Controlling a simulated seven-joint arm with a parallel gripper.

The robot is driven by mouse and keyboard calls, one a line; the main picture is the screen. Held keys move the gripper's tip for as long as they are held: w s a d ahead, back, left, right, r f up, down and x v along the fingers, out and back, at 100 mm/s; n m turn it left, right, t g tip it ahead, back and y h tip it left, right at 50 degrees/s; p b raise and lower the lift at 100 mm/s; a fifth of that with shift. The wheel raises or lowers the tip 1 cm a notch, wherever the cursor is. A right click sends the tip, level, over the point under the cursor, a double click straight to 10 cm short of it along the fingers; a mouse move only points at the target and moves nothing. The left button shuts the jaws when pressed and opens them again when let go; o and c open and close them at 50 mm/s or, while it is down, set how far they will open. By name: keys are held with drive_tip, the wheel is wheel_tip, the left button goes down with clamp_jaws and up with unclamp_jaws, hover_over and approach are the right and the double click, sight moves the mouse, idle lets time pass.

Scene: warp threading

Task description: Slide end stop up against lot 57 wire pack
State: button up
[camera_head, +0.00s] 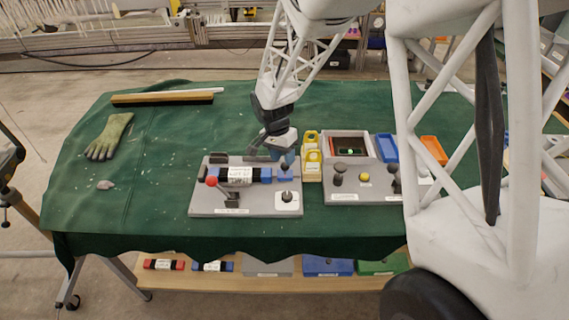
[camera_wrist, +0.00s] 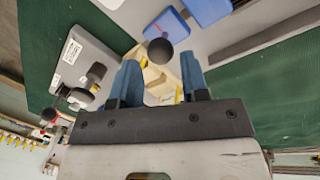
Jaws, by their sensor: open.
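The lot 57 wire pack (camera_head: 238,175), black with blue ends and a white label, lies on a grey fixture plate (camera_head: 207,205). A blue block, which looks like the end stop (camera_head: 285,174), sits at its right with a small gap. In the wrist view the end stop (camera_wrist: 167,24) and a blue end of the pack (camera_wrist: 207,8) show apart. A round black knob (camera_wrist: 160,51) appears in front of the end stop, between my fingers; I cannot tell whether it belongs to it. My gripper (camera_head: 284,158) is open and empty above the end stop's far side; its blue fingers (camera_wrist: 160,75) hold nothing.
Yellow bins (camera_head: 312,165) and a second grey fixture (camera_head: 350,190) stand close on the right.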

drive_tip(key=shift+w+a+r, duration=0.1)
drive_tip(key=shift+a+r, duration=0.05)
drive_tip(key=shift+r, duration=0.7)
drive_tip(key=shift+w+a+r, duration=0.1)
drive_tip(key=shift+a+r, duration=0.05)
drive_tip(key=shift+r, duration=0.65)
drive_tip(key=shift+d, duration=0.1)
drive_tip(key=c, duration=0.5)
drive_tip(key=shift+d+r+m, duration=0.15)
drive_tip(key=shift+d+m, duration=0.05)
drive_tip(key=shift+m, duration=0.1)
drive_tip(key=shift+c, duration=1.1)
drive_tip(key=d+r+m+y, duration=0.1)
drive_tip(key=d+m, duration=0.1)
drive_tip(key=d+r+m+y, duration=0.1)
drive_tip(key=d+m+y, duration=0.1)
drive_tip(key=d+r+m+y, duration=0.1)
drive_tip(key=d+r+m, duration=0.1)
drive_tip(key=m, duration=0.1)
drive_tip(key=shift+w+y, duration=0.15)
drive_tip(key=shift+y, duration=0.15)
clamp_jaws()
drive_tip(key=shift+w+d+r+m+t+y, duration=0.1)
drive_tip(key=shift+d+r+m+t+y, duration=0.3)
drive_tip(key=shift+m, duration=0.3)
